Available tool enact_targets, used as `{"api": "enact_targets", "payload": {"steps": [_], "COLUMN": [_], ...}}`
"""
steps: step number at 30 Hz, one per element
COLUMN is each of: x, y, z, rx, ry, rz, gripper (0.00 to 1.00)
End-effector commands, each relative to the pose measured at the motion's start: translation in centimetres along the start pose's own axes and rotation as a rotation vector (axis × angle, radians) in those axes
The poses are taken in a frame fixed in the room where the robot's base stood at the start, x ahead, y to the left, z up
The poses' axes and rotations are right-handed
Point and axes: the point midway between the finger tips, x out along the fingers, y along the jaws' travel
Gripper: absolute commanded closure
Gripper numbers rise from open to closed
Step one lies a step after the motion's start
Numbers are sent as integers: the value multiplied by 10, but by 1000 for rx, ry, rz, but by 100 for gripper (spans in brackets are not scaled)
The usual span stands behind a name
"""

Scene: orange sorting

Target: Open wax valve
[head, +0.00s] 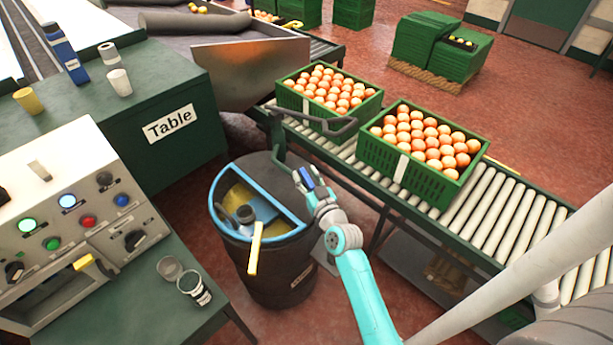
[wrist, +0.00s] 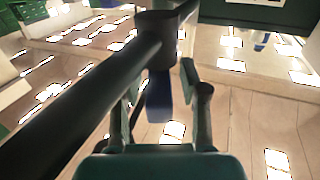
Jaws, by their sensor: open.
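The wax valve appears to be the blue handle (head: 306,177) on a dark pipe (head: 280,150) above the drum's right rim. In the wrist view the blue handle (wrist: 158,98) hangs below a dark pipe joint (wrist: 158,25). My gripper (head: 309,190) is at the handle in the head view. In the wrist view the fingers of my gripper (wrist: 162,85) stand apart on either side of the blue handle; I cannot tell whether they touch it. The dark drum (head: 262,265) has a blue rim and yellow content, partly covered.
A roller conveyor (head: 480,210) runs to the right with two green crates of oranges (head: 405,175). A control panel (head: 75,225) and a green table (head: 165,160) stand to the left. The dark pipe crosses close in front of the wrist camera.

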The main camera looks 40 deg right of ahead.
Motion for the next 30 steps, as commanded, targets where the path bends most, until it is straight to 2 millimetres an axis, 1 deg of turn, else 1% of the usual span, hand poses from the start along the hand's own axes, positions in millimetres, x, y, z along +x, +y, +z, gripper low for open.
{"api": "enact_targets", "payload": {"steps": [5,6,8,9,10,11,20,30], "x": [0,0,0,0,0,0,0,1], "y": [0,0,0,0,0,0,1,3], "z": [0,0,0,0,0,0,1,6], "rx": [0,0,0,0,0,0,1,3], "ry": [0,0,0,0,0,0,-7,-22], "rz": [0,0,0,0,0,0,-10,-89], "gripper": [56,66,81,91,99,100,100,100]}}
